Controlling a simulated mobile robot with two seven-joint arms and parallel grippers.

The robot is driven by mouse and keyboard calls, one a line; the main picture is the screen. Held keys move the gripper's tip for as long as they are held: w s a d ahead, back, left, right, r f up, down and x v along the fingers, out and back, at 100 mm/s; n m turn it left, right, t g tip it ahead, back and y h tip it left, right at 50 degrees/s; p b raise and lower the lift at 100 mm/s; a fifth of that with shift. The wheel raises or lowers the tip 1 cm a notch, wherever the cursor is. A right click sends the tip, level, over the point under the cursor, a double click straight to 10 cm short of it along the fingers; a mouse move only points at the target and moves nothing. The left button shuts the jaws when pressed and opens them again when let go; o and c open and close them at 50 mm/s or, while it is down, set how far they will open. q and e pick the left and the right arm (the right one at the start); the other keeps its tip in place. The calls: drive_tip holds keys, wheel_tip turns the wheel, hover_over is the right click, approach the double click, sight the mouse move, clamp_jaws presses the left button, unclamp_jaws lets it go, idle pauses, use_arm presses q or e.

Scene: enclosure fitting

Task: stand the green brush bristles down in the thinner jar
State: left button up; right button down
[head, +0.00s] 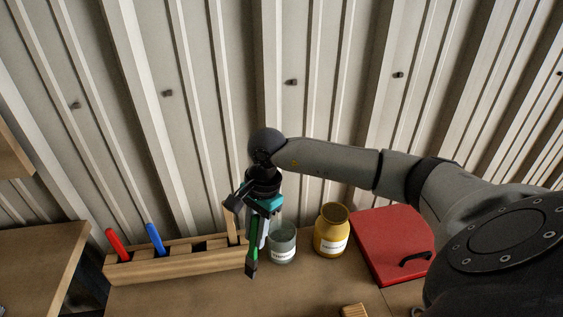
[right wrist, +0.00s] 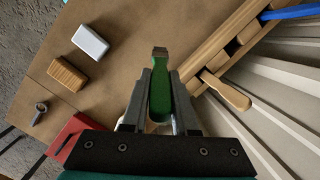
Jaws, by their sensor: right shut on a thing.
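My right gripper (head: 259,212) is shut on the green brush (head: 254,254) and holds it upright, with its dark bristle end (head: 251,270) pointing down. In the right wrist view the green brush (right wrist: 160,98) sits between the two fingers (right wrist: 160,100), bristle end away from the palm. A clear grey glass jar with a white label (head: 283,246), apparently the thinner jar, stands just right of the brush. The brush appears outside the jar, in front and to its left. The label is too small to read. My left gripper is not in view.
A wooden rack (head: 178,265) left of the jar holds a red brush (head: 117,244), a blue brush (head: 155,238) and a wooden-handled one. A yellow jar (head: 331,232) and a red case (head: 388,244) stand to the right. White (right wrist: 90,42) and wooden (right wrist: 68,75) blocks lie on the table.

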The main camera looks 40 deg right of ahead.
drive_tip(key=w+d+r+m+h+p, duration=0.1)
drive_tip(key=w+d+r+m+p, duration=0.2)
drive_tip(key=d+m, duration=0.4)
drive_tip(key=w+d+r+m+h+p, duration=0.15)
drive_tip(key=d+r+m, duration=0.35)
drive_tip(key=m, duration=0.5)
wheel_tip(320, 180, down, 14)
drive_tip(key=b, duration=1)
drive_tip(key=shift+w+b, duration=0.3)
drive_tip(key=shift+w, duration=0.15)
drive_tip(key=shift+d+r, duration=0.1)
drive_tip(key=c, duration=0.6)
unclamp_jaws()
wheel_tip(320, 180, up, 15)
drive_tip(key=p, duration=0.1)
drive_tip(key=shift+r+p, duration=0.15)
drive_tip(key=shift+p, duration=0.25)
